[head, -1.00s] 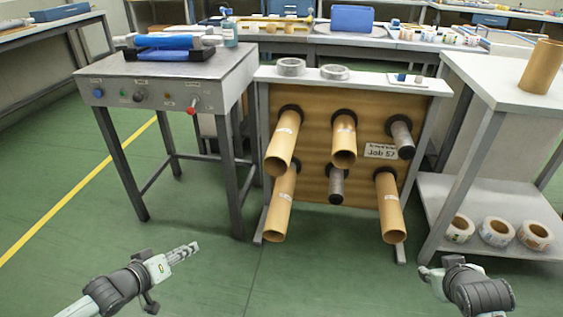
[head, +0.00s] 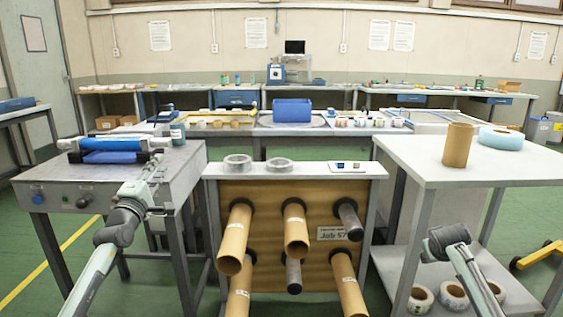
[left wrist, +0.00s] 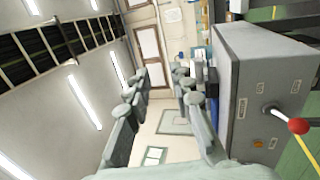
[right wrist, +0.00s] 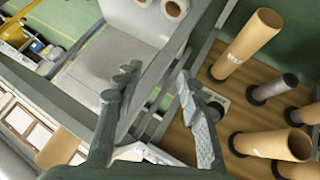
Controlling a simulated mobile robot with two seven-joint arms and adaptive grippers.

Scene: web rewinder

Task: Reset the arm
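The grey machine (head: 80,180) stands at the left in the head view. In the left wrist view a lever with a red ball knob (left wrist: 298,126) sticks out from its grey panel (left wrist: 255,90); in the head view my left arm hides that part. My left gripper (head: 160,168) is in front of the machine's right end in the head view, fingers pointing up and away. Its fingers are apart and empty in the left wrist view (left wrist: 162,80). My right gripper is open and empty in the right wrist view (right wrist: 155,78); its fingers are unclear in the head view.
A rack board (head: 270,215) with several cardboard tubes (head: 234,238) on pegs stands in the middle. A white table (head: 490,165) at the right bears a brown core (head: 458,146) and a blue roll (head: 501,138), with label rolls (head: 453,295) on its lower shelf.

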